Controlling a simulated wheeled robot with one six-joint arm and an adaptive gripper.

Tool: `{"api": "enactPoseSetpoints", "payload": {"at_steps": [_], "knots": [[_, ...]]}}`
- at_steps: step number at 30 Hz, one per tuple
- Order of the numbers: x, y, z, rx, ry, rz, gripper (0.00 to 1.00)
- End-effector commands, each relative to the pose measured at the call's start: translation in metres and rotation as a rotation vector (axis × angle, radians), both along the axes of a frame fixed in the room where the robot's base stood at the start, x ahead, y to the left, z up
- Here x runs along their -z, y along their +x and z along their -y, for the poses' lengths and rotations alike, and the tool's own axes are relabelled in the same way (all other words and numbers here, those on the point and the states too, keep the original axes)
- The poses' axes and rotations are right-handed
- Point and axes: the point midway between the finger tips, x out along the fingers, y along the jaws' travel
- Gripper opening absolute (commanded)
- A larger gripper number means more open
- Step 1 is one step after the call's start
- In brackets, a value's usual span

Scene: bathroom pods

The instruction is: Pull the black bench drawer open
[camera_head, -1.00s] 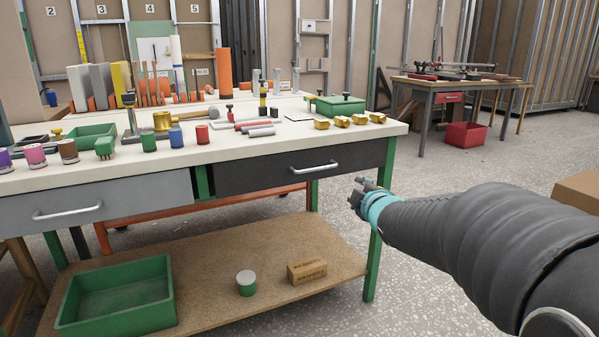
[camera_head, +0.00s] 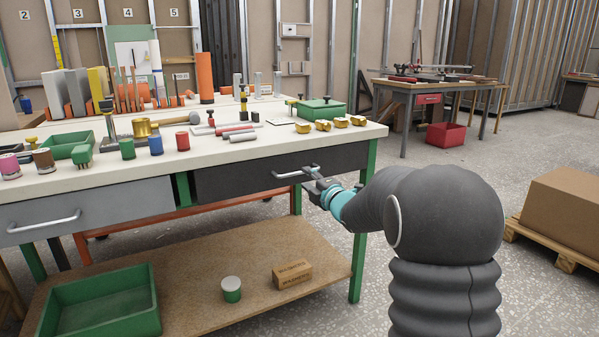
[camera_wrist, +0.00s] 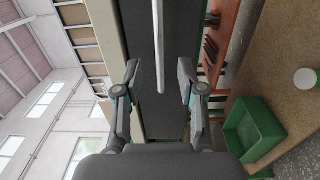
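The black bench drawer (camera_head: 235,180) is under the white worktop, on the right of the bench, and looks shut. Its silver bar handle (camera_head: 290,174) is partly covered by my gripper (camera_head: 313,180), which is at the handle's right end. In the wrist view the drawer front (camera_wrist: 150,110) is a dark upright band, and the handle (camera_wrist: 158,45) runs down between the two fingers of my gripper (camera_wrist: 158,72). The fingers are open, one on each side of the handle, with a gap on both sides. How deep the handle sits between them is hard to tell.
A grey drawer (camera_head: 90,212) with its own handle is to the left. A green bench leg (camera_head: 361,230) stands just below my gripper. The lower shelf (camera_head: 200,260) holds a green bin (camera_head: 105,305), a can and a small box.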

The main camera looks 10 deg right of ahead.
Motion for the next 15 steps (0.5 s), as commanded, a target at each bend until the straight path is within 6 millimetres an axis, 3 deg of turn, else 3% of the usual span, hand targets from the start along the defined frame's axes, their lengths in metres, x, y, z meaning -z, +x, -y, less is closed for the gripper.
{"api": "enactPoseSetpoints", "payload": {"at_steps": [6, 15], "knots": [[0.0, 0.035, -0.012, 0.0, 0.001, -0.001, 0.4], [0.0, 0.054, -0.018, 0.0, 0.001, 0.0, 0.4]]}}
